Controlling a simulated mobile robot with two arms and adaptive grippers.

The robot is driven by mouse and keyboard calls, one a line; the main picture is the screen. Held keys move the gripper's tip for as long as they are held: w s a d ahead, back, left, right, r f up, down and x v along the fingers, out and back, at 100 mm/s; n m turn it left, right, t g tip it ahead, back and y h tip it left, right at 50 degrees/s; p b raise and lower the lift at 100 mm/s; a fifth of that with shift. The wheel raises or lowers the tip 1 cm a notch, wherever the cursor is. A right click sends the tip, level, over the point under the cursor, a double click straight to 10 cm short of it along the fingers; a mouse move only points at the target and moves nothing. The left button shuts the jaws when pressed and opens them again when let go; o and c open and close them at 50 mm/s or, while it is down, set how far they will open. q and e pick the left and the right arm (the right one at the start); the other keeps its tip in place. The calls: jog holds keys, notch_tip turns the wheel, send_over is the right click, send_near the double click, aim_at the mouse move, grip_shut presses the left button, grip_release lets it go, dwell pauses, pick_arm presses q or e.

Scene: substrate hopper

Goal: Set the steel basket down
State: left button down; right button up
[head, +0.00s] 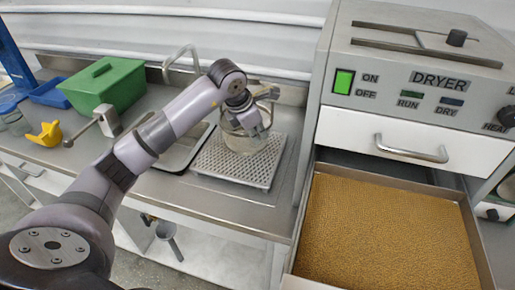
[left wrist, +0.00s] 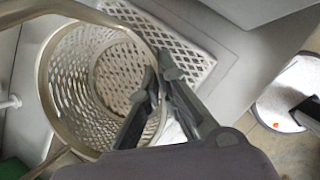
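The steel basket (head: 236,143) is a mesh cylinder with a bail handle. It is upright over the perforated steel tray (head: 205,168) on the counter; I cannot tell whether its bottom touches the tray. My left gripper (head: 262,112) is at the basket's upper right edge. In the left wrist view the basket (left wrist: 72,85) opens toward the camera and looks empty. The fingertips of the left gripper (left wrist: 160,72) are close together with the basket's rim between them. The perforated tray (left wrist: 185,45) shows behind it. My right gripper is in neither view.
A sink basin (head: 185,148) with a faucet (head: 180,62) is left of the tray. A green box (head: 103,86) and yellow scoop (head: 45,134) are farther left. The dryer (head: 415,85) stands right, its drawer (head: 390,235) open and filled with brown granules.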

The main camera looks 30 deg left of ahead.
pick_arm(q)
notch_tip(320, 180, down, 6)
jog(key=shift+r+p, duration=0.1)
jog(key=shift+p, duration=0.4)
jog(key=shift+f, duration=0.45)
jog(key=c, duration=2.3)
grip_release()
jog(key=shift+f, duration=0.2)
jog(key=o, duration=0.5)
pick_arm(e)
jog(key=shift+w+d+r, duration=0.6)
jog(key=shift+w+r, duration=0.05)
pick_arm(q)
jog(key=shift+r, duration=0.1)
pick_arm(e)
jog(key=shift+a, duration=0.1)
